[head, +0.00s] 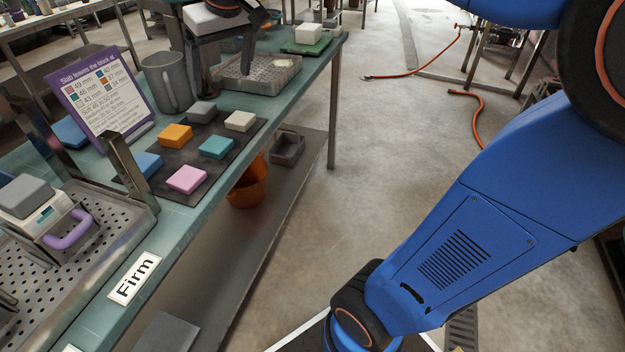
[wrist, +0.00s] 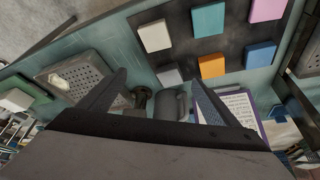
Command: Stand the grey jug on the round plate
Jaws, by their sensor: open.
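I cannot make out the round plate with certainty; a small dark rounded thing (wrist: 141,97) lies beside the jug in the wrist view.
A dark mat (head: 208,143) with several coloured blocks lies in front of the jug. A purple sign (head: 100,92) stands left of it. A perforated tray (head: 262,77) and a green board (head: 306,46) are on the right. A metal press (head: 35,205) stands at the near left.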

